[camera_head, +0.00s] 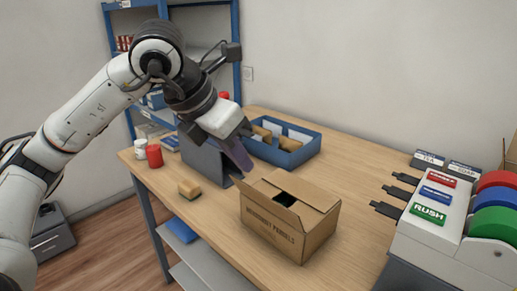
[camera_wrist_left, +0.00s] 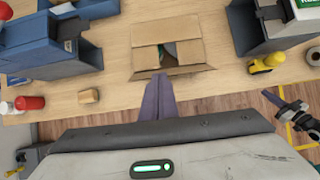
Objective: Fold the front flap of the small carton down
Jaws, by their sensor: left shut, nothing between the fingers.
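The small brown carton (camera_head: 318,233) stands on the counter with its lettered side towards me. Its front flap (camera_head: 268,203) stands up at a slant along the top edge above the lettering. Other flaps lie inward over the top, with a dark gap between them. The carton also shows in the left wrist view (camera_wrist_left: 167,27), with the front flap (camera_wrist_left: 178,73) along its near edge. My left gripper (camera_head: 246,169) is shut and empty, above the carton's left end; its purple fingers (camera_wrist_left: 158,80) point at the near edge. A dark jointed part (camera_wrist_left: 292,108), perhaps my right gripper, is unclear.
A blue tray (camera_head: 310,150) with brown parcels stands behind the carton. A grey box (camera_head: 205,160), a tan block (camera_head: 189,188) and a red jar (camera_head: 154,156) are to the left. A labelled machine (camera_head: 433,213) stands at right. The counter between carton and machine is clear.

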